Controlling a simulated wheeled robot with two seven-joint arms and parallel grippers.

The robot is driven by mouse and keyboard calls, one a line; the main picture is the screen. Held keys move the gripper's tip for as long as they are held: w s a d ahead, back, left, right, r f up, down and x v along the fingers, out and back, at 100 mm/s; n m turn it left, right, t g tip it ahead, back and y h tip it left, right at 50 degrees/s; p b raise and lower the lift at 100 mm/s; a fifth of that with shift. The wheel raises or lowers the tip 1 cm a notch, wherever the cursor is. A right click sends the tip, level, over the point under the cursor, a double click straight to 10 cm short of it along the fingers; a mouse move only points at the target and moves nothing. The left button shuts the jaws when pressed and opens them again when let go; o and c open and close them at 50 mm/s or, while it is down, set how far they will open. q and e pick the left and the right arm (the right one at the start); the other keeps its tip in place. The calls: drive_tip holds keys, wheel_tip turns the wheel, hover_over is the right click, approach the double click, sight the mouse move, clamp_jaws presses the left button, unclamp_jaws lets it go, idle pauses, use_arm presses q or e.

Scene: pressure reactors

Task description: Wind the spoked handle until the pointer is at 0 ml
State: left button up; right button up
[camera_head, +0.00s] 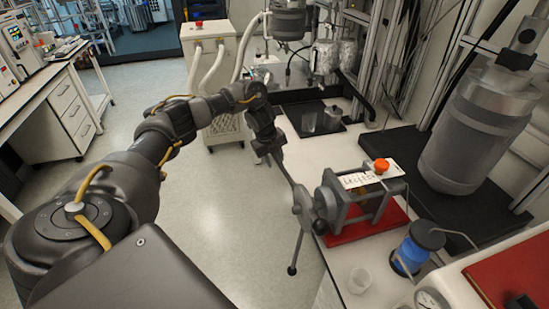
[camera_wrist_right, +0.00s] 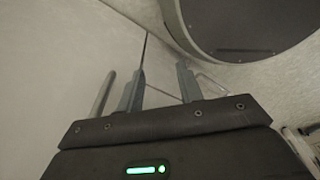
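The spoked handle (camera_head: 301,212) is on the left end of a grey metal device (camera_head: 352,203) standing on a red base. One spoke points up and left, and another points down past the bench edge to a round knob. A white scale plate (camera_head: 362,179) with small marks lies on top, with an orange-red knob (camera_head: 381,165) at its right. The pointer and its reading are too small to tell. My left gripper (camera_head: 272,158) is at the upper spoke's end; whether its fingers close around it is unclear. My right gripper (camera_wrist_right: 160,86) is open and empty.
A blue-filled container (camera_head: 411,254), a small clear cup (camera_head: 360,280) and a gauge (camera_head: 430,299) stand near the device. A large grey vessel (camera_head: 475,130) is at right. Open floor (camera_head: 225,235) lies left of the bench.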

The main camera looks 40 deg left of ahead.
use_arm(q)
drive_tip(key=shift+w+f, duration=0.2)
drive_tip(key=shift+f, duration=0.1)
drive_tip(key=c, duration=0.8)
use_arm(e)
drive_tip(key=shift+s+d, duration=0.25)
drive_tip(key=shift+s, duration=0.75)
use_arm(q)
drive_tip(key=shift+d, duration=0.1)
